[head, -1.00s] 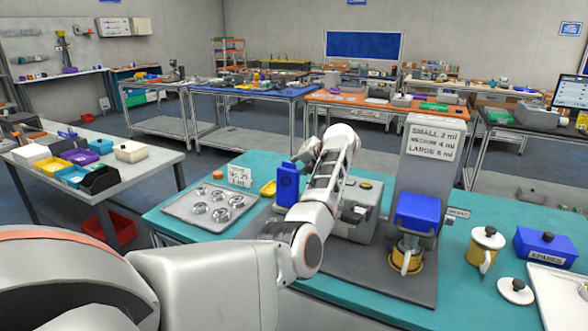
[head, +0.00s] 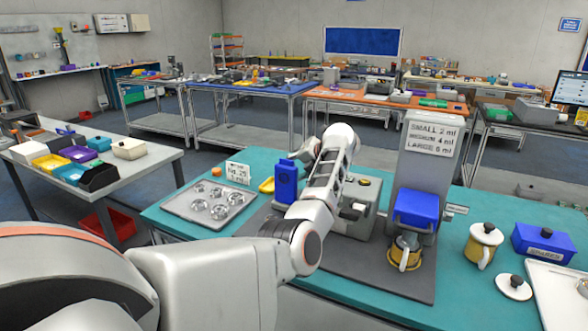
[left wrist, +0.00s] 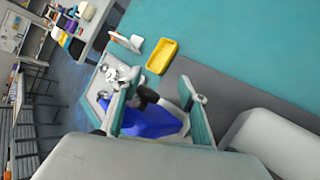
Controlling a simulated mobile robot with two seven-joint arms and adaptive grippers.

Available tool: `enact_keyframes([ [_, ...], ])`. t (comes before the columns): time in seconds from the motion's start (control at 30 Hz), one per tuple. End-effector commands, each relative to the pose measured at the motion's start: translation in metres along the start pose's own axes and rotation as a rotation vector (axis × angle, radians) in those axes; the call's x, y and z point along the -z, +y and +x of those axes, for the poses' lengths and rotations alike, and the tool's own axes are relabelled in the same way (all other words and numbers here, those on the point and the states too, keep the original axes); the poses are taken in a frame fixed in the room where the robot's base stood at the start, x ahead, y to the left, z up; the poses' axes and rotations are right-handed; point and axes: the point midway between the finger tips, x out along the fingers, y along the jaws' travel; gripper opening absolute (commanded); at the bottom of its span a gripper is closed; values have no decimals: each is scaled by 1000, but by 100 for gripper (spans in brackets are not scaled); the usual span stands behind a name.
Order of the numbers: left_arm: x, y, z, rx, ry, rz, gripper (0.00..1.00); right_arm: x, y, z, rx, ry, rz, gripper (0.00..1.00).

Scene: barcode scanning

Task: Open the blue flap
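An upright blue part (head: 286,181) with a round mark on its face stands at the left end of a grey machine (head: 354,212). In the left wrist view, a blue part (left wrist: 150,121) with a dark knob shows between the fingers of my left gripper (left wrist: 160,92). The fingers are apart, and I see no clear grip on it. In the head view the left gripper is mostly hidden behind my arm, close to the upright blue part. Another blue cover (head: 416,208) sits on the grey dispenser, above a yellow mug (head: 404,252). My right gripper is out of view.
A metal tray with several round cups (head: 210,205) and a yellow dish (head: 267,185) lie left of the machine. A yellow mug with a white top (head: 483,245), a loose lid (head: 514,287) and a blue box (head: 545,243) stand at the right.

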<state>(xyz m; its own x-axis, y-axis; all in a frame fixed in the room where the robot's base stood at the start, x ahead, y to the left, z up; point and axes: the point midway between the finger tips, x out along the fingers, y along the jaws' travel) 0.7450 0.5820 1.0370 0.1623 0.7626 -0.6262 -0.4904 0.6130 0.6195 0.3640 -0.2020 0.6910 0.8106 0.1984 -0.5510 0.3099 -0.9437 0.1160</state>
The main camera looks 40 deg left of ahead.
Motion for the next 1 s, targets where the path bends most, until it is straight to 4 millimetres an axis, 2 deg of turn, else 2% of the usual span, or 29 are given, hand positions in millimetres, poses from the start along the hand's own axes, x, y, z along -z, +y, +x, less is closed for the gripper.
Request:
enact_keyframes([
  [0.7,-2,3,-1,-2,-1,-2,38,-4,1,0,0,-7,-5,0],
  [0.87,-10,13,-11,-3,-3,-5,38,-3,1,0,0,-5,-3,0],
  [1.0,-22,29,-28,-2,-4,-5,38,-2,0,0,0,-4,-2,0],
])
